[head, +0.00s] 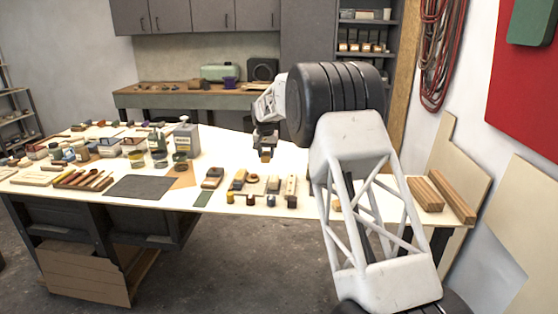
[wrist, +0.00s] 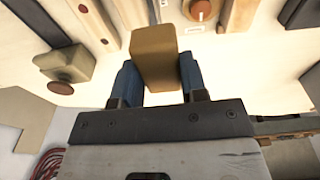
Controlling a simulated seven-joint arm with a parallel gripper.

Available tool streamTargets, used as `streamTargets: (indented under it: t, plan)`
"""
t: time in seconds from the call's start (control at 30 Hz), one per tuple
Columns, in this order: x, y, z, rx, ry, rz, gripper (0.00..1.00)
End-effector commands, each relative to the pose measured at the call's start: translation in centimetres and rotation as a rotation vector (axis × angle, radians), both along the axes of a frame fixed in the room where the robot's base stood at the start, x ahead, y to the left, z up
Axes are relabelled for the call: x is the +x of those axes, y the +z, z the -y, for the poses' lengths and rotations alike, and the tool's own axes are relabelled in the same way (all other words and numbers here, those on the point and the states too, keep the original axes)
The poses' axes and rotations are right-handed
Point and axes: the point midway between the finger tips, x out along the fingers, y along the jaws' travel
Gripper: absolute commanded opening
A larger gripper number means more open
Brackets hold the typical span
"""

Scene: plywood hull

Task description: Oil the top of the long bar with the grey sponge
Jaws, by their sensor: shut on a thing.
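My gripper (head: 265,142) is above the middle of the white table, pointing down. In the wrist view my gripper (wrist: 157,85) is shut on a tan-brown block (wrist: 153,55), held between its two blue fingers. Its colour reads brown rather than grey, so I cannot tell if it is the grey sponge. The block's tip (head: 265,155) also shows under my gripper in the head view. I cannot tell which is the long bar.
Several small blocks and tools (head: 262,186) lie near the table's front edge below my gripper. Bottles and cans (head: 186,137), jars and a dark mat (head: 140,187) stand or lie to the left. My arm hides part of the right side of the table.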

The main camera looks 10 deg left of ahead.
Motion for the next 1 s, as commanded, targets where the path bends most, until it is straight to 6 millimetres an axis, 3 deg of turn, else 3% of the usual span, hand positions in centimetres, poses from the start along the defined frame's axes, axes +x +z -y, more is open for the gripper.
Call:
streamTargets:
  t: [0.3,0.5,0.7,1.0]
  plan:
    - [2.5,0.9,-6.3,0.0,0.002,0.002,0.21]
    - [3.4,1.2,-9.3,0.0,-0.001,0.002,0.21]
    - [3.7,1.4,-11.0,-0.001,-0.001,0.001,0.21]
    - [3.8,1.5,-11.3,-0.001,-0.002,0.002,0.21]
